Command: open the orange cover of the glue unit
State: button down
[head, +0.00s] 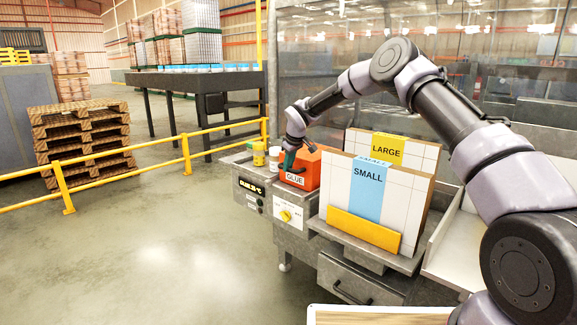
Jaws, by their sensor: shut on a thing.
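The glue unit (267,207) is a grey metal box with a dark display and a yellow knob on a white plate. Its orange cover (313,172) sits on top and has a white GLUE label on the front. I cannot tell whether the cover is fully down. My gripper (289,165) reaches down from above at the cover's left front part, just over the label. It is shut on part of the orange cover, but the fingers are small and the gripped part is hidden.
Small yellow, white and green containers (259,154) stand left of the cover. Boards marked LARGE (387,150) and SMALL (368,186) stand close on its right. A yellow railing (186,155) runs at the left. The floor in front is clear.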

jog(key=s+a, duration=1.2)
jog(key=s, duration=0.4)
jog(key=shift+a, duration=0.25)
jog(key=shift+s, duration=0.1)
jog(key=c, duration=0.8)
grip_release()
jog(key=shift+o, duration=0.2)
jog(key=v, duration=1)
jog(key=shift+r, duration=0.35)
jog(key=shift+s, duration=0.15)
